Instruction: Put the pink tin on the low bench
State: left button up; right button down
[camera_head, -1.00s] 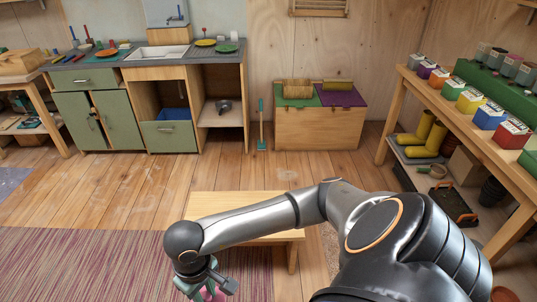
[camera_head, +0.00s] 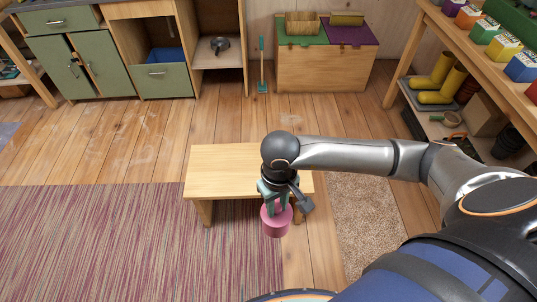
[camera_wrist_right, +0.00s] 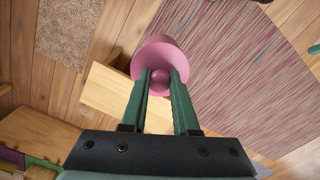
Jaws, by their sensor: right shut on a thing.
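The pink tin (camera_head: 276,220) is round and hangs below my right gripper (camera_head: 275,203). In the right wrist view the green fingers (camera_wrist_right: 160,80) are shut on the knob of the pink tin (camera_wrist_right: 158,50). The low bench (camera_head: 225,170) is light wood with a bare top. In the head view the tin is in front of the bench's near right edge, and it looks held in the air, not resting on the bench. The bench also shows in the right wrist view (camera_wrist_right: 105,95), partly behind the tin and fingers. My left gripper is out of view.
A striped purple rug (camera_head: 130,240) lies left of and before the bench. A beige mat (camera_head: 355,215) lies to its right. A wooden chest (camera_head: 320,70) and green cabinets (camera_head: 75,60) stand at the back. A shelf table with yellow boots (camera_head: 440,85) stands at right.

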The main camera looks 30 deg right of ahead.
aim_at(243, 173)
jog(key=i+j+z, duration=0.15)
jog(key=i+z, duration=0.3)
jog(key=i, duration=0.4)
jog(key=i+j, duration=0.1)
jog(key=i, duration=0.45)
